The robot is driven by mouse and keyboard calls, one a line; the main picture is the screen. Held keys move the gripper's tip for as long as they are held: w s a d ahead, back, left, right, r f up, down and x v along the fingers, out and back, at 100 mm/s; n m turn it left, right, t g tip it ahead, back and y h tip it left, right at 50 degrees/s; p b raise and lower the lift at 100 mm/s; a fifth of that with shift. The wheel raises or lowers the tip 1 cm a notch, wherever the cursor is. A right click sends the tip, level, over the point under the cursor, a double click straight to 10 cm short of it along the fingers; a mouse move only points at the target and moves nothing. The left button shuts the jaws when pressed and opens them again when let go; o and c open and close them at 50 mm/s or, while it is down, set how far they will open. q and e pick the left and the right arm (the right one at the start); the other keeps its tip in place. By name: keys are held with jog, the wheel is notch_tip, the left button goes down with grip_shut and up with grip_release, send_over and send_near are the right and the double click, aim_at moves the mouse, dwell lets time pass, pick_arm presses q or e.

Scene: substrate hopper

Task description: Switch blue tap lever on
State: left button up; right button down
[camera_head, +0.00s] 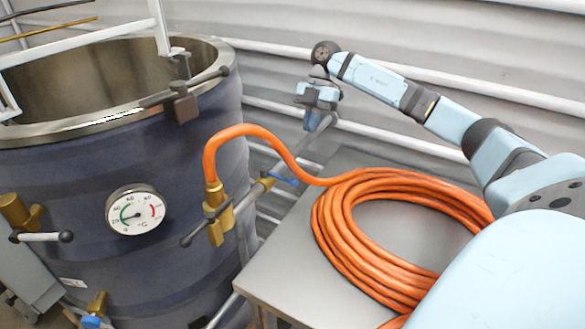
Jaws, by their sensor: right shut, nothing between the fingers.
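A small blue tap lever (283,179) sits on a brass fitting on the grey pipe, right of the vessel. It slants down to the right. My right gripper (313,124) is shut and empty, pointing down beside the pipe's far end. It is above and to the right of the blue lever in the picture, apart from it. A second blue-handled brass tap (91,321) shows partly at the lower left edge. I cannot tell which blue handle is meant. My left gripper is out of view.
The blue-grey vessel (60,205) with a temperature gauge (136,210) fills the left. An orange hose (330,225) runs from a brass valve (217,215) and lies coiled on a grey metal table (290,235). White rails line the wall behind.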

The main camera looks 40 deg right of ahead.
aim_at(279, 177)
jog(key=s+a+f+p, duration=0.1)
jog(key=s+a+f, duration=0.1)
jog(key=a+f, duration=0.6)
jog(key=shift+s, duration=0.2)
jog(key=shift+f, duration=0.1)
jog(key=shift+a, duration=0.1)
